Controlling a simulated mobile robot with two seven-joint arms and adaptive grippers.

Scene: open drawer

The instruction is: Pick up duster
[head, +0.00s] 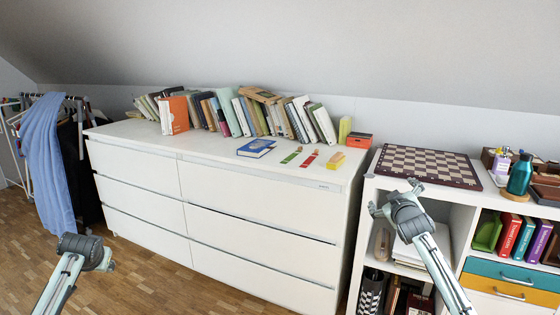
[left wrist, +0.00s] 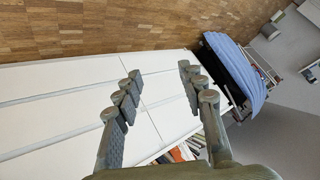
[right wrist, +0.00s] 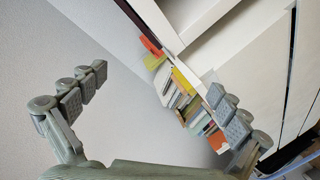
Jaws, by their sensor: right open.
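No thing is plainly a duster. A small orange-and-black block (head: 358,140) at the right back end of the white dresser (head: 130,203) may be it. An orange block (right wrist: 151,46) also shows in the right wrist view beside a yellow thing (right wrist: 155,62). My right gripper (head: 393,196) is open and empty in front of the shelf unit, below and right of the block; its spread fingers show in the right wrist view (right wrist: 157,82). My left gripper (head: 92,256) is low at the left, in front of the dresser; its fingers are apart and empty in the left wrist view (left wrist: 160,70).
A row of books (head: 225,112), a blue book (head: 256,148) and small flat strips lie on the dresser. The dresser's drawers are shut. A chessboard (head: 425,166) and a teal bottle (head: 520,174) stand on the shelf unit. A clothes rack with blue cloth (head: 45,145) is left.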

